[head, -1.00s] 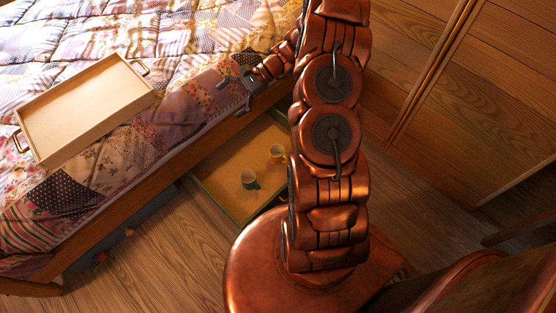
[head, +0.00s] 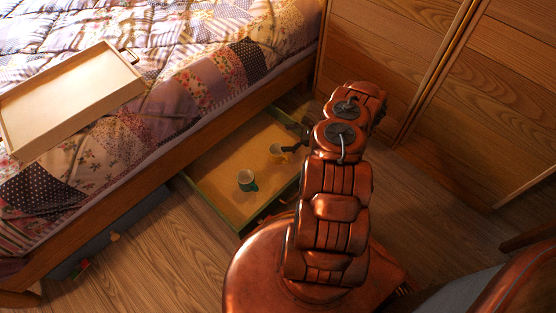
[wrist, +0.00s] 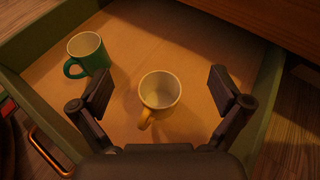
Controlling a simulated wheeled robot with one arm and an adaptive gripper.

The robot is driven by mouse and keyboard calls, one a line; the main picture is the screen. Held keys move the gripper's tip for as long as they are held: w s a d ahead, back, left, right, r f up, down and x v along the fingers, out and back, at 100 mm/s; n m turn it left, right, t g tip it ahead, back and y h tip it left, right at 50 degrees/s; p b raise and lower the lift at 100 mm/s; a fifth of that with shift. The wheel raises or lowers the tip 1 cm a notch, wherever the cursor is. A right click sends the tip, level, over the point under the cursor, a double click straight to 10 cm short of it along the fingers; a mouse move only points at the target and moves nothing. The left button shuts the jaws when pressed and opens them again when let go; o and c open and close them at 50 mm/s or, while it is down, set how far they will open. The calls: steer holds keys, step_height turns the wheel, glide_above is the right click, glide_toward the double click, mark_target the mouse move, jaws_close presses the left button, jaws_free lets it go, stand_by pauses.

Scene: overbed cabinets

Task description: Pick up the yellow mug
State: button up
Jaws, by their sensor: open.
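The yellow mug (wrist: 160,91) stands upright in an open drawer, its handle pointing toward my gripper in the wrist view. In the head view the mug (head: 276,152) shows beside the gripper. My gripper (wrist: 158,88) is open, with one finger on each side of the mug in the wrist picture and clear gaps between. Whether the fingers are down at the mug's height I cannot tell. In the head view my arm hides part of the gripper.
A green mug (wrist: 88,52) stands left of the yellow one in the same drawer (head: 222,202), which has green walls. The bed (head: 206,90) overhangs the drawer's far side. A wooden tray (head: 70,98) lies on the quilt. Wardrobe doors (head: 385,50) stand at the right.

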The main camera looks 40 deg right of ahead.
steer(key=m+h+b, duration=0.1)
steer(key=m, duration=0.1)
glide_toward(270, 150)
steer(key=s+d, duration=0.1)
steer(key=shift+w+a+f+t+b, duration=0.25)
steer(key=shift+w+a+t+b, duration=0.25)
steer(key=shift+w, duration=0.3)
steer(key=x, duration=0.1)
steer(key=b+x, duration=0.1)
steer(key=x, duration=0.2)
steer(key=shift+s+a+f+b, duration=0.1)
steer(key=shift+s+a+b, duration=0.2)
steer(key=shift+b, duration=0.1)
steer(key=shift+w+a+f, duration=0.1)
steer(key=shift+w+a, duration=0.25)
steer(key=shift+w, duration=0.15)
steer(key=c, duration=1.4)
